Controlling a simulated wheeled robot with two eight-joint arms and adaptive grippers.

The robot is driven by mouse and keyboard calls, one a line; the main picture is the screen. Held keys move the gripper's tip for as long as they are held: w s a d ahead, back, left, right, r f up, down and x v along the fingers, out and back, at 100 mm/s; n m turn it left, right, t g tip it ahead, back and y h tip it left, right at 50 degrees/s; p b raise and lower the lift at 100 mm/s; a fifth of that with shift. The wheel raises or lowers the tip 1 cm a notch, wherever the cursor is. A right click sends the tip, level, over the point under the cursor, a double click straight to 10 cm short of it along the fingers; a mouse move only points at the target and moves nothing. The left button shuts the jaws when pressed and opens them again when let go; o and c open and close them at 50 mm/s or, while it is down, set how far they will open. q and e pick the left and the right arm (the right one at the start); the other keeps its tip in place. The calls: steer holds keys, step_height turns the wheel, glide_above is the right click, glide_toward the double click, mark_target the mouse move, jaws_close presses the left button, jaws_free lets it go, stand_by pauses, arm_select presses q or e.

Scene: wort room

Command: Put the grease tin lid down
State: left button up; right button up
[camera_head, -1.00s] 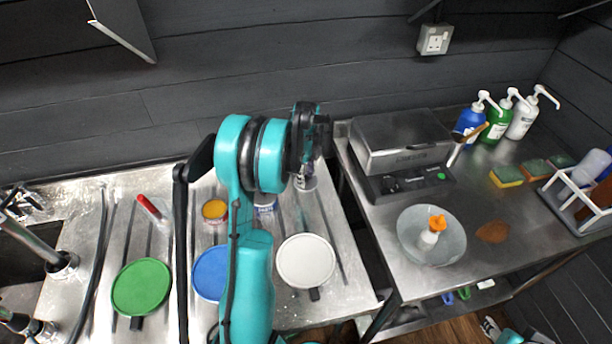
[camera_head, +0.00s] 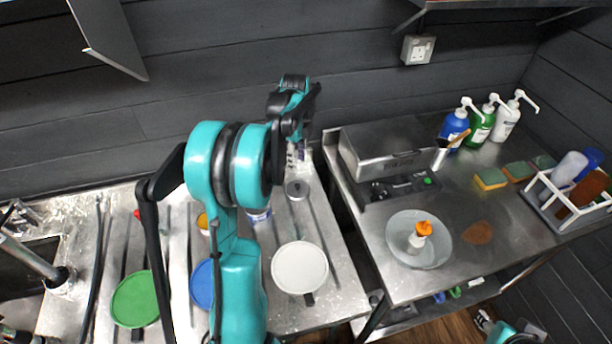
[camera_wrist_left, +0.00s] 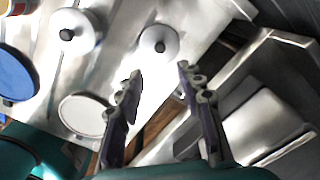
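A round silver lid with a dark knob (camera_head: 297,190) lies at the back right of the steel drainboard. It looks like the grease tin lid, and shows in the left wrist view (camera_wrist_left: 158,48). My left gripper (camera_head: 297,155) is above and behind it, apart from it. In the left wrist view its two fingers (camera_wrist_left: 158,88) are spread with nothing between them. A second knobbed silver top (camera_wrist_left: 77,36) is left of the first there; it seems to be on the blue-and-white tin (camera_head: 259,215), partly hidden by my arm.
White (camera_head: 300,281), blue (camera_head: 202,285) and green (camera_head: 137,303) round boards lie along the drainboard's front. A yellow tin (camera_head: 203,221) is partly hidden by my arm. A gap separates the drainboard from the right counter (camera_head: 455,265), with a steel appliance (camera_head: 385,155) on it.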

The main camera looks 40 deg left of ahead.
arm_select(q)
steer(key=s+d+r+n+t, duration=0.2)
steer(key=s+d+r+n, duration=0.15)
steer(key=d, duration=0.45)
steer(key=s+d+r+n+t, duration=0.1)
steer(key=s+d+r+n, duration=0.25)
steer(key=d, duration=0.35)
steer(key=s+d+f+n+t, duration=0.2)
steer(key=s+d+n+t, duration=0.2)
steer(key=s+d+n, duration=0.5)
steer(key=shift+s+d+f+n, duration=0.15)
steer(key=shift+s+d+n, duration=0.15)
steer(key=shift+s+d, duration=0.65)
steer(key=shift+w+d, duration=0.2)
steer(key=shift+f, duration=0.1)
